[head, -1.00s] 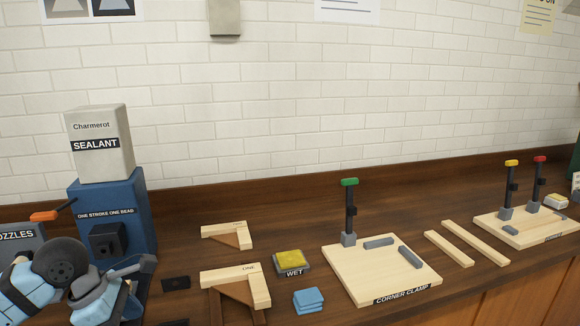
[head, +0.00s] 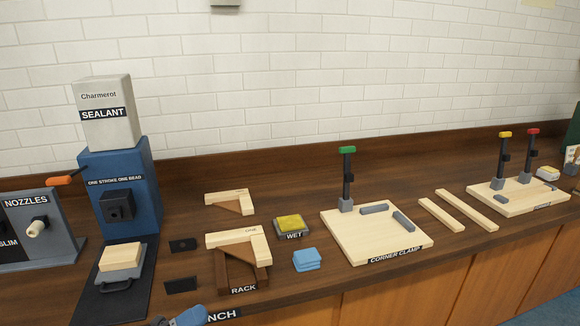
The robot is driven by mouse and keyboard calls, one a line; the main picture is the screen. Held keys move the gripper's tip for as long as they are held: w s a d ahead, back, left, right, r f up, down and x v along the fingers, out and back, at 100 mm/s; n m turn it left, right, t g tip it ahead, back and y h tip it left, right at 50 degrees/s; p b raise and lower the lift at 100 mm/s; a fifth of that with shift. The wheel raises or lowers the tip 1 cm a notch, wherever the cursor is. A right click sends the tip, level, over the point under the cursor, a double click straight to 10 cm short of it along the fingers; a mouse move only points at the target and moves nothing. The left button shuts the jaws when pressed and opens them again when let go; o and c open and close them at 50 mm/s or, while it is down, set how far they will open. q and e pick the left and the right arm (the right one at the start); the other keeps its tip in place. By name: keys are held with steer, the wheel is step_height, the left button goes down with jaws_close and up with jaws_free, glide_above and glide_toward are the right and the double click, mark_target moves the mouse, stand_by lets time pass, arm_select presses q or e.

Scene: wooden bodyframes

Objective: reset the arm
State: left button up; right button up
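Part of my own arm (head: 188,317), light blue and grey, shows at the bottom edge, left of centre, in front of the bench edge. No fingertips can be made out there, so I cannot see what either gripper does. No second arm shows. On the bench, the blue sealant machine (head: 137,172) carries the white Sealant box (head: 108,113). A wooden block (head: 120,257) sits on a grey holder on the black base in front of the machine.
The nozzle stand (head: 35,225) is at the left. The rack (head: 240,275) holds an L-shaped wooden piece. A wet sponge tray (head: 291,226), blue cloths (head: 306,260), the corner clamp board (head: 375,240), two wooden strips (head: 458,211) and a second clamp board (head: 520,197) run to the right.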

arm_select(q)
steer(key=s+a+f+n+y, duration=0.2)
steer(key=s+f+n+y, duration=0.25)
steer(key=f+n, duration=0.45)
steer(key=s+a+f+n+y, duration=0.1)
steer(key=s+f+n+y, duration=0.35)
steer(key=f+n, duration=0.35)
steer(key=s+a+f+n+y, duration=0.2)
steer(key=s+f+n+y, duration=0.3)
steer(key=f+n, duration=0.4)
step_height(320, 180, up, 10)
steer(key=y+p, duration=0.1)
steer(key=p, duration=1.1)
steer(key=shift+w+r+g, duration=0.2)
steer(key=shift+r+g, duration=0.05)
steer(key=shift+g, duration=0.15)
steer(key=shift+a, duration=0.1)
